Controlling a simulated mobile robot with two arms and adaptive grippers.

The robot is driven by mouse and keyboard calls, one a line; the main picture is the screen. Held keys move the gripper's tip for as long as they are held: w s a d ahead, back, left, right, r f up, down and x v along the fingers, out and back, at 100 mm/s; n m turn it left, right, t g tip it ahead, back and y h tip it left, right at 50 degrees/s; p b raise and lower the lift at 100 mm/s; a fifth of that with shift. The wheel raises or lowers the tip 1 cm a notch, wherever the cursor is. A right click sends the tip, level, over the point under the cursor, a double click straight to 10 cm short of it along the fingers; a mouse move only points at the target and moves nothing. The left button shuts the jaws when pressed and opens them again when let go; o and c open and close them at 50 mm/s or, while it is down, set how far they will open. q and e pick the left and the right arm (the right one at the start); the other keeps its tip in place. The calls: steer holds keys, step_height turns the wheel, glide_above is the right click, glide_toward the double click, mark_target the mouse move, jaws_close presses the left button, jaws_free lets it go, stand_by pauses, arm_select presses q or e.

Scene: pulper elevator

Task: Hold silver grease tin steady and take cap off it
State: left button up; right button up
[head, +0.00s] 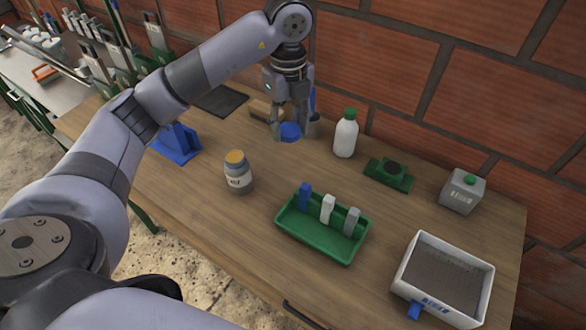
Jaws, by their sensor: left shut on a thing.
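My left gripper (295,133) points down near the back of the table, its fingers shut on a round blue thing (290,131). The fingers hide part of it, and I cannot tell whether it is a cap alone or has a body below. Two grey containers could be the silver grease tin, and their labels are too small to read. One is a square grey tin (459,195) with a green cap (470,179), upright at the right. The other is a round grey jar (239,180) with an orange lid (235,157). My right gripper is out of view.
A white bottle (346,138) with a green cap stands right of my left gripper. A green tray (318,243) holds upright blue, white and grey pieces. A white bin (457,270), a green holder (388,175) and a blue stand (177,143) are also on the table. A brick wall bounds the back.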

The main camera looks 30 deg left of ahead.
arm_select(q)
step_height(320, 180, down, 8)
steer(key=s, duration=0.1)
steer(key=p, duration=0.1)
glide_above(288, 188)
step_height(288, 188, down, 6)
steer(key=shift+d+r, duration=0.1)
steer(key=shift+r, duration=0.15)
steer(key=shift+s+f, duration=0.1)
steer(key=shift+f, duration=0.55)
step_height(288, 188, down, 4)
steer(key=shift+p, duration=0.55)
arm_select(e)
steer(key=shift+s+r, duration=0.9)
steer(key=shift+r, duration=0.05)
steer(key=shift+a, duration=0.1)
arm_select(q)
steer(key=shift+f, duration=0.15)
steer(key=o, duration=1.3)
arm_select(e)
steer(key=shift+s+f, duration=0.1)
